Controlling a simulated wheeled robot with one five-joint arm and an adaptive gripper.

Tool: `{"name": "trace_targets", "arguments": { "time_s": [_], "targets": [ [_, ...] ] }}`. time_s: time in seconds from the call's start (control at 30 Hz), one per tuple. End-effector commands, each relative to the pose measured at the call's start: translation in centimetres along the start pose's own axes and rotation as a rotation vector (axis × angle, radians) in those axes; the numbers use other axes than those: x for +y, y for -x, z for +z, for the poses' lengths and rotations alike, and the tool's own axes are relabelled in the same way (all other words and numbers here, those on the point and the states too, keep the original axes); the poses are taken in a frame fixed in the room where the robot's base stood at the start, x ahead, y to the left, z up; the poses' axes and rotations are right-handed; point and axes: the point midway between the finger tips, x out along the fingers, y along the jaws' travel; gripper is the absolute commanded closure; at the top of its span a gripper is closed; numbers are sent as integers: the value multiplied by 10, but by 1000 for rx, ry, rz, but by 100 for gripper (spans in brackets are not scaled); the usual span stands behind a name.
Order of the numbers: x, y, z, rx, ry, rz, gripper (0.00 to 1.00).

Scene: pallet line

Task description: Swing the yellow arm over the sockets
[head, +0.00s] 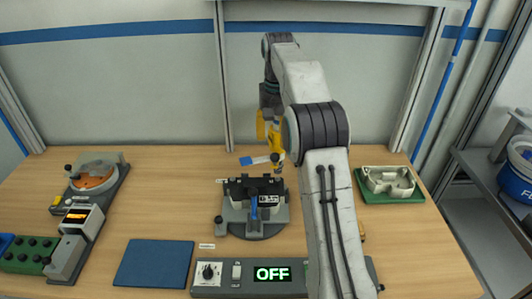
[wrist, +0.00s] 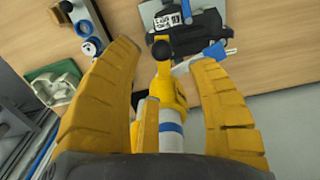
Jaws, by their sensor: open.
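The yellow arm (wrist: 170,85) shows in the wrist view with a black knob, above a white post with a blue band. A blue-and-white pointed piece (wrist: 205,57) sticks out sideways by it; it also shows in the head view (head: 256,160). My gripper (wrist: 178,65) is open, with one yellow finger on each side of the yellow arm; I cannot tell whether either touches it. In the head view my gripper hangs above the back of the central fixture (head: 255,229), which has a black block (head: 253,187) on top. I cannot make out the sockets clearly.
A control box (head: 210,273) reading OFF stands at the front, with a blue mat (head: 154,264) left of it. A round orange-topped device (head: 95,180) and a display unit (head: 78,218) stand at left. A green tray with a pale part (head: 388,181) lies at right.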

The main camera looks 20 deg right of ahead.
Motion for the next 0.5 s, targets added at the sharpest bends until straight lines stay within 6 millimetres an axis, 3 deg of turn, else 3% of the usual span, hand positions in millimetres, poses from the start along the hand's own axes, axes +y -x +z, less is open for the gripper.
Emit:
{"name": "trace_targets", "arguments": {
  "time_s": [0.17, 0.5],
  "targets": [
    [2, -10, -4, -7, -7, 1, 47],
    [2, -48, -3, -7, -7, 1, 47]
  ]
}}
